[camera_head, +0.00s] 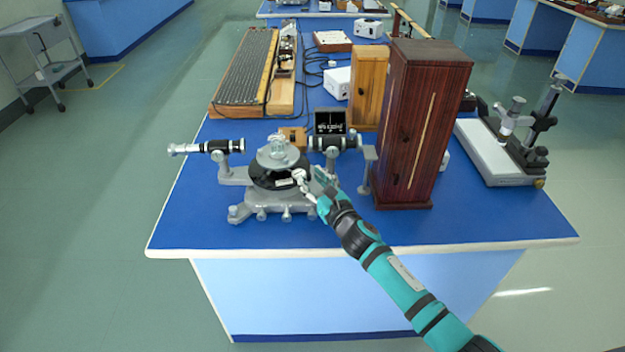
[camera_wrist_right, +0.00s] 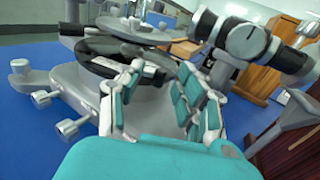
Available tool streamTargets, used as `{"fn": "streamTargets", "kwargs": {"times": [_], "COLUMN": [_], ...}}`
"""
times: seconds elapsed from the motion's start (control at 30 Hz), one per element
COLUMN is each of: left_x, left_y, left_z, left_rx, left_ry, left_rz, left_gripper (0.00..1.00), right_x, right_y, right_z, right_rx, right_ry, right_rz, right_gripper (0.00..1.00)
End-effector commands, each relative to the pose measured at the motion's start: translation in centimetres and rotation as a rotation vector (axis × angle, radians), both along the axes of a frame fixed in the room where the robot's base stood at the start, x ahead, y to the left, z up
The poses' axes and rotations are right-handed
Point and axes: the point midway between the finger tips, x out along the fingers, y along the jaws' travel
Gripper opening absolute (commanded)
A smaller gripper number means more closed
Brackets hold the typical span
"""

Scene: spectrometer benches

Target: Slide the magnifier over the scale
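The grey spectrometer (camera_head: 262,199) stands at the front of the blue bench, with a black round disc (camera_head: 268,177) under its grey top table. In the right wrist view, a light strip (camera_wrist_right: 128,66) that looks like the scale lies on the dark disc (camera_wrist_right: 98,56). My right gripper (camera_head: 312,182) is at the front right side of the disc. In the wrist view its fingers (camera_wrist_right: 160,80) are apart, close in front of the disc, with nothing seen held. My left gripper is not in view.
One black-and-silver tube (camera_head: 207,147) points left; another (camera_head: 335,142) is at the disc's right, close above my right gripper. A tall dark wooden cabinet (camera_head: 425,120) stands right of my arm. The bench's front left is clear.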

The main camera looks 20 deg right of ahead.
Motion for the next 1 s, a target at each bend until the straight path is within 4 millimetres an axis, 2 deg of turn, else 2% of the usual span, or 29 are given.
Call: {"fn": "streamTargets", "kwargs": {"times": [0.17,0.47,1.0], "left_x": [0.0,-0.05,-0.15], "left_y": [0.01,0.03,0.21], "left_z": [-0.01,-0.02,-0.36], "left_rx": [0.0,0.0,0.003], "left_ry": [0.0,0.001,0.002], "left_rz": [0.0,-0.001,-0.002], "left_gripper": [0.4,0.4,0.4], "right_x": [-0.01,-0.03,-0.08], "right_y": [0.0,-0.03,0.06], "right_z": [0.02,0.02,-0.05], "right_rx": [0.0,0.0,0.0], "right_ry": [-0.001,-0.001,-0.002], "right_rz": [0.0,0.0,-0.017], "right_gripper": [0.36,0.0,0.0]}}
